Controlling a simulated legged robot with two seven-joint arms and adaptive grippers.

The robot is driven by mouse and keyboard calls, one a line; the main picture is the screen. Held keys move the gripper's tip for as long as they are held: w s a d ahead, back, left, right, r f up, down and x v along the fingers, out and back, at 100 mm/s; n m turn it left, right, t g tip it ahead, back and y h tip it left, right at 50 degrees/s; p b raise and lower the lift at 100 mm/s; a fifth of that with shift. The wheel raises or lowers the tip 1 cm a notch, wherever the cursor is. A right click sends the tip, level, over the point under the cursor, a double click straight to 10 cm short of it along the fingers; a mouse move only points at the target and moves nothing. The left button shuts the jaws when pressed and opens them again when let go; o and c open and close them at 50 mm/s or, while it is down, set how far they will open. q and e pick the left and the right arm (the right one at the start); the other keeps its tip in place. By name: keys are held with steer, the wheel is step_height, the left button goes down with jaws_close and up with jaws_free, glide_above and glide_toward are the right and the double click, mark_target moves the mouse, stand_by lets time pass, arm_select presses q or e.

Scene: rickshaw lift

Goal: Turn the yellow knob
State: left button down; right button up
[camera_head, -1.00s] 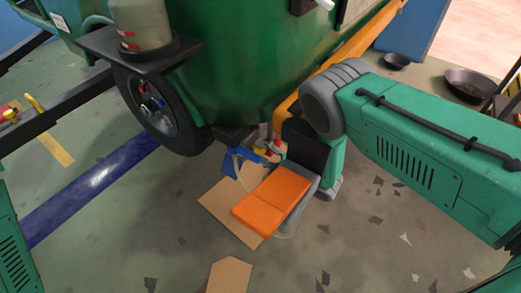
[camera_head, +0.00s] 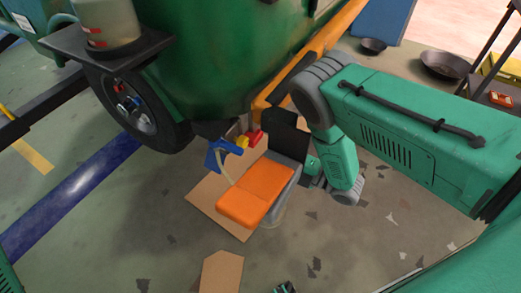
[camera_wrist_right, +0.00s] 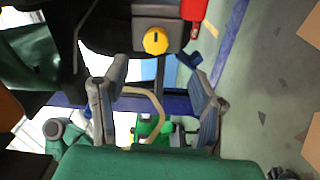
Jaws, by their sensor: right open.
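The yellow knob (camera_wrist_right: 155,41) is round with a dark mark and sits on a grey box in the right wrist view. In the head view a small yellow part (camera_head: 242,141), which looks like the knob, shows under the green body. My right gripper (camera_wrist_right: 157,75) is open, its grey fingers spread below the knob in the picture. Nothing shows gripped, and the knob looks apart from both fingers. In the head view my right arm shows, but its fingers cannot be made out. My left gripper is not in view.
A red part (camera_head: 254,136) and a blue part (camera_head: 222,153) flank the knob. A black wheel (camera_head: 137,108) stands left. A pan (camera_head: 444,65) and shelf are at right.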

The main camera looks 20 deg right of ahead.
steer(key=shift+s+d, duration=0.4)
steer(key=shift+s, duration=0.15)
steer(key=s+d+f+m+g+h+p, duration=0.4)
steer(key=s+m+h, duration=0.4)
steer(key=m, duration=0.5)
steer(key=s+r+m+g+h, duration=0.1)
steer(key=s+m+g, duration=0.3)
steer(key=s, duration=0.5)
steer(key=s+r+m+g+h, duration=0.2)
steer(key=s+m+g, duration=0.3)
steer(key=s, duration=0.5)
steer(key=shift+s+a+r+m+h, duration=0.25)
steer(key=shift+r+m, duration=0.25)
steer(key=shift+m, duration=0.3)
